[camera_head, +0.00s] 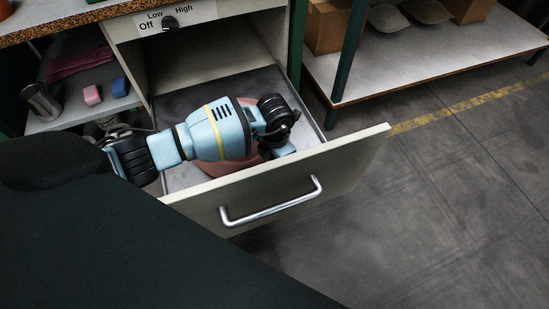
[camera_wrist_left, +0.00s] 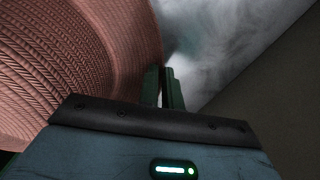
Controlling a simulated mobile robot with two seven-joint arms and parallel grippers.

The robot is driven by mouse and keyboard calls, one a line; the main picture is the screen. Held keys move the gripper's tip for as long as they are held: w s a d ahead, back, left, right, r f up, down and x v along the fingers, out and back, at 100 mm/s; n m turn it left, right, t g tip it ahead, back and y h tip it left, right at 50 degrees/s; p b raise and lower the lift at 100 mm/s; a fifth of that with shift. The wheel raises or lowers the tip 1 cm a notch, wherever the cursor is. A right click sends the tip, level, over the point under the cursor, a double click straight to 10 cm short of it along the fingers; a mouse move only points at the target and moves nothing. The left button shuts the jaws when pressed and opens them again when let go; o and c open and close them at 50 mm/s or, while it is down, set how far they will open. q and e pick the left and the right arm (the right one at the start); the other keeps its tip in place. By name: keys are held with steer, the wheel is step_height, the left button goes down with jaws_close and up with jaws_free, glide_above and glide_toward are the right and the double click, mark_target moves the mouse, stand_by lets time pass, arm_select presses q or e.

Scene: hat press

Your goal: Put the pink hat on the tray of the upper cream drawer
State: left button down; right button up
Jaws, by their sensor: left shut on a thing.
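The pink hat (camera_wrist_left: 85,60) fills the upper left of the left wrist view, with its woven texture showing. In the head view only parts of the pink hat (camera_head: 218,169) show around my left arm, which hides the rest. The upper cream drawer (camera_head: 345,161) is pulled open, and its grey tray (camera_head: 190,101) lies under the hat. My left gripper (camera_wrist_left: 163,87) is shut on the hat's edge, inside the drawer area. I cannot tell whether the hat touches the tray. My right gripper is not in view.
The drawer front has a metal handle (camera_head: 270,203). A knob (camera_head: 169,23) marked Off, Low and High sits above the opening. A shelf at left holds a metal cup (camera_head: 40,101) and small blocks. Another shelf (camera_head: 400,65) stands at right. The floor at right is clear.

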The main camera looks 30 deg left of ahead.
arm_select(q)
steer(key=shift+f+b, duration=0.4)
steer(key=shift+f, duration=0.3)
stand_by(0.6)
steer(key=c, duration=1.5)
jaws_free()
steer(key=shift+r, duration=0.15)
step_height(320, 180, up, 8)
steer(key=shift+f+p, duration=0.2)
steer(key=shift+p, duration=0.75)
